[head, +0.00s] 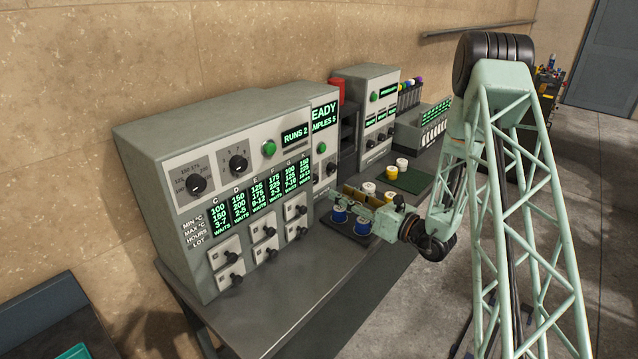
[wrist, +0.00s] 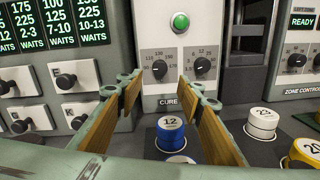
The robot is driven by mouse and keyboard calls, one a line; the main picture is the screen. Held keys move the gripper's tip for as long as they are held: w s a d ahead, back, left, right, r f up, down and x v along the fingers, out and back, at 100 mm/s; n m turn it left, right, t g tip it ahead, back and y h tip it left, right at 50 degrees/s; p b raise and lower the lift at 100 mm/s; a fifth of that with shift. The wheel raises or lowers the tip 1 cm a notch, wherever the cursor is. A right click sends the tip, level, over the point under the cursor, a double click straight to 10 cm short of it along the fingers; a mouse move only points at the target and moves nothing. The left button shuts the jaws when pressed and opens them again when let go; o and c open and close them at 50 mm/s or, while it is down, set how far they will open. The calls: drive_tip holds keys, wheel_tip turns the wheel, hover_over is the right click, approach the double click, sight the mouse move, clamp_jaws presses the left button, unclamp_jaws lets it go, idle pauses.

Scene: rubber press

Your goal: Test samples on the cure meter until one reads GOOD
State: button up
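The cure meter (head: 324,150) shows READY and SAMPLES 5, partly cut off in the head view. Its CURE front, with two knobs and a green button, faces me in the wrist view (wrist: 181,50). My gripper (head: 357,198) is open, its wooden pads apart over the dark tray in front of the meter. In the wrist view, a blue sample marked 12 (wrist: 171,131) appears between the pads, closer to the right one; contact is unclear. Another sample below it (wrist: 181,159) is mostly cut off. Two blue samples show under my gripper in the head view (head: 362,226).
A large panel (head: 215,190) reading RUNS 2 stands left, its lots marked WAITS. White (wrist: 262,122) and yellow (wrist: 305,152) samples stand right of my gripper. A green mat (head: 412,181) with more samples lies beyond. The table's near left (head: 270,310) is clear.

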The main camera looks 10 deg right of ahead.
sight(316, 180)
drive_tip(key=x, duration=1.1)
drive_tip(key=shift+a, duration=0.15)
drive_tip(key=c, duration=0.8)
